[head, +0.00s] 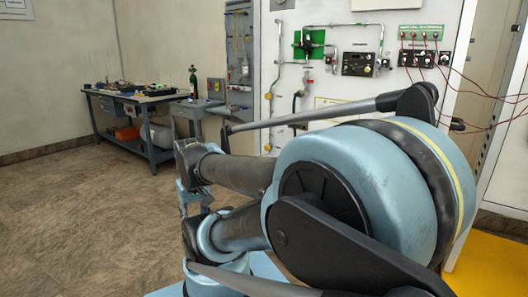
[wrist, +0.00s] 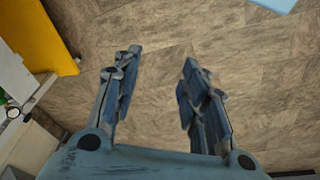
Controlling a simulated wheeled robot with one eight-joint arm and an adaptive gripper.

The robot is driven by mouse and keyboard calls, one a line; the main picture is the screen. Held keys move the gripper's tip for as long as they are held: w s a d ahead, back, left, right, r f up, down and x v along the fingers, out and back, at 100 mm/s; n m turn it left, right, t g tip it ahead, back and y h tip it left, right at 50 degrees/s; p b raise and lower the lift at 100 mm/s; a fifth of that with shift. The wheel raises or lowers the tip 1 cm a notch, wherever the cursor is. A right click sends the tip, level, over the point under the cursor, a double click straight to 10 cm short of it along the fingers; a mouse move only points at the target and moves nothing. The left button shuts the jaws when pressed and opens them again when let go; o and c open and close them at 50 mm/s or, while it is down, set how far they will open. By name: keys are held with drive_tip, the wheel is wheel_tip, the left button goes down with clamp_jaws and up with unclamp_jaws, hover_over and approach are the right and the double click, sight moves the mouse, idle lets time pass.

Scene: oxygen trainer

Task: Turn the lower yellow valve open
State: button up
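On the left edge of the white trainer panel (head: 345,85) in the head view, two small yellow parts sit one above the other. The lower yellow valve appears to be the lower one (head: 267,147), just above my arm. The upper yellow part (head: 268,96) is on the same pipe line. They are too small to tell the handle's angle. In the wrist view my gripper (wrist: 156,62) is open and empty, its fingers apart over bare floor. No yellow valve is clearly seen there, and my gripper is apart from the panel.
My arm covers the panel's lower part in the head view. Red cables (head: 482,85) hang at the right. A yellow surface (wrist: 42,38) lies left in the wrist view. The brown floor (head: 85,215) is clear.

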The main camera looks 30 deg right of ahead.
drive_tip(key=shift+s+d+r, duration=0.15)
drive_tip(key=shift+s+r, duration=0.15)
drive_tip(key=shift+r, duration=0.05)
drive_tip(key=w+d+r+m+t+h, duration=0.1)
drive_tip(key=w+d+r+m+h, duration=0.2)
drive_tip(key=w+d, duration=0.6)
drive_tip(key=w+d+r+m+h, duration=0.25)
drive_tip(key=w+d, duration=0.55)
drive_tip(key=w, duration=0.4)
drive_tip(key=w+d+r+m+t+h, duration=0.1)
drive_tip(key=w+d+r+m+h, duration=0.2)
drive_tip(key=w+d, duration=0.6)
drive_tip(key=w+d+f+m+t+h, duration=0.35)
drive_tip(key=w+d+f+h, duration=0.45)
drive_tip(key=w+d+f, duration=0.85)
drive_tip(key=shift+g, duration=0.45)
drive_tip(key=x, duration=0.6)
drive_tip(key=r+x, duration=0.1)
drive_tip(key=x, duration=0.5)
drive_tip(key=w+r+x, duration=0.1)
drive_tip(key=x, duration=0.5)
drive_tip(key=shift+a+r, duration=0.1)
drive_tip(key=shift+a, duration=0.05)
drive_tip(key=c, duration=1)
